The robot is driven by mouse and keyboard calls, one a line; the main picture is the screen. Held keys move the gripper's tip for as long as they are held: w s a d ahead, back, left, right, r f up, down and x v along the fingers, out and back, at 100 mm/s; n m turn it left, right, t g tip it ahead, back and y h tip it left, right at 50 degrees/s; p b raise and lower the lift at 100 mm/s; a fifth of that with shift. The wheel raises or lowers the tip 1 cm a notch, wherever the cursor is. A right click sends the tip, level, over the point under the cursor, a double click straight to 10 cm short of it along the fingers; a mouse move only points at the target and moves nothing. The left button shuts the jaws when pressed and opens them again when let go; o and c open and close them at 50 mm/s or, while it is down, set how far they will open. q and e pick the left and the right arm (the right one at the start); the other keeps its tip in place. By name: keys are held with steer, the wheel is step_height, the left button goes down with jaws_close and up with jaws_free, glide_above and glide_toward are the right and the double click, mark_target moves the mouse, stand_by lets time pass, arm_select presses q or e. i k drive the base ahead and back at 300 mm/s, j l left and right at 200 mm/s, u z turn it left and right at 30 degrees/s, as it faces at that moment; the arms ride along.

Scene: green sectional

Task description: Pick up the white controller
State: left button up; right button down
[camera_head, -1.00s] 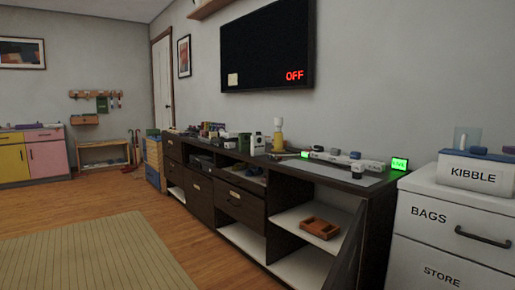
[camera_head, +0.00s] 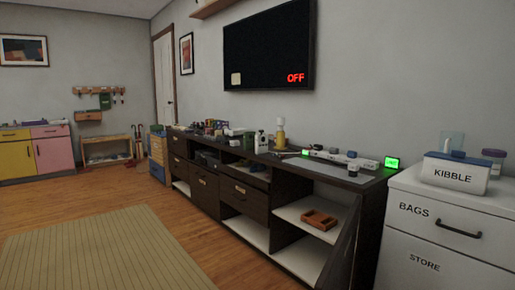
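I cannot pick out the white controller for certain at this distance. Small white items stand among the clutter on the long dark sideboard (camera_head: 274,222). One is an upright white object (camera_head: 261,143) near the middle of its top. Another is a long white strip (camera_head: 333,158) with dark pieces on it, toward the right end. Neither of my grippers is in view.
A white drawer cabinet (camera_head: 440,245) stands at the right, with a KIBBLE box (camera_head: 455,174) on top. A brown tray (camera_head: 319,220) sits on an open shelf. A beige rug (camera_head: 100,250) lies on the floor at left. Wood floor (camera_head: 60,200) is clear.

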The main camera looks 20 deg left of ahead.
mark_target(262, 141)
steer(key=k+z, duration=0.1)
steer(key=z, duration=0.3)
steer(key=k+z, duration=0.1)
steer(key=z, duration=0.75)
steer(key=i+j, duration=0.1)
steer(key=j, duration=0.5)
steer(key=i+j+z, duration=0.1)
steer(key=j, duration=0.5)
steer(key=i+j, duration=0.15)
steer(key=j, duration=0.45)
steer(key=i+j, duration=0.1)
steer(key=j, duration=0.45)
steer(key=i+j+z, duration=0.1)
steer(key=j, duration=0.5)
